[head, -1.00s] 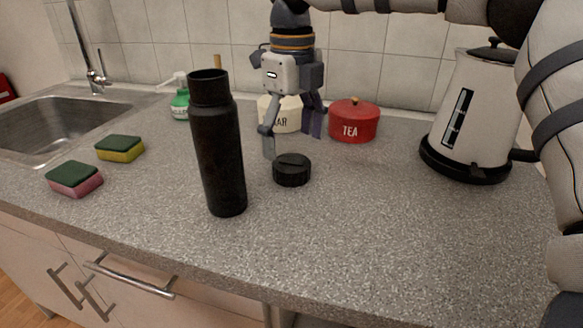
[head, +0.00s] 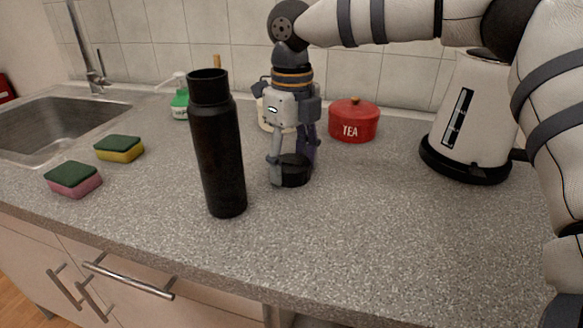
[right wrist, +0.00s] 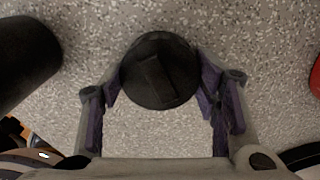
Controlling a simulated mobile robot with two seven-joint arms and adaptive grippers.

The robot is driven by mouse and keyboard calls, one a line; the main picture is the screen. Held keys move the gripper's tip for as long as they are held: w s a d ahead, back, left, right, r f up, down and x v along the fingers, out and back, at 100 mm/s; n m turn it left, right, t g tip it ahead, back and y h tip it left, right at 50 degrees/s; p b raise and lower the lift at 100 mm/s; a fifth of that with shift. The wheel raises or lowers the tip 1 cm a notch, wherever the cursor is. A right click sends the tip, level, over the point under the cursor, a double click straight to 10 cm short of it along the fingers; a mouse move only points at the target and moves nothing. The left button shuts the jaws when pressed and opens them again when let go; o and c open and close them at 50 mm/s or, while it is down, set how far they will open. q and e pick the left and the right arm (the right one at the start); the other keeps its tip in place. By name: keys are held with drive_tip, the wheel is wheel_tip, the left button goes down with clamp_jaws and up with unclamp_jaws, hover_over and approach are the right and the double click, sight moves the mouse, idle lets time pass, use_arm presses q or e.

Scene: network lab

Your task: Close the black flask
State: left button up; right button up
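The black flask (head: 220,150) stands upright and uncapped on the grey counter, left of my right gripper. Its dark side also shows at the left edge of the right wrist view (right wrist: 25,65). The round black lid (head: 294,174) lies flat on the counter; a raised bar crosses its top in the right wrist view (right wrist: 160,72). My right gripper (head: 292,164) points down over the lid, its fingers (right wrist: 160,75) open on either side of it. The fingertips are very close to the rim; whether they touch it is unclear. My left gripper is out of view.
A red TEA canister (head: 354,120) and a partly hidden cream canister (head: 264,115) stand behind the gripper. A white kettle (head: 468,120) is at the right. Two sponges (head: 120,148) (head: 74,179) lie left near the sink (head: 45,125). The front counter is clear.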

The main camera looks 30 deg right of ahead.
sight(292, 163)
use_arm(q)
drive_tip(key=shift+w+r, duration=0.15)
use_arm(e)
wheel_tip(292, 163, up, 10)
idle(0.5)
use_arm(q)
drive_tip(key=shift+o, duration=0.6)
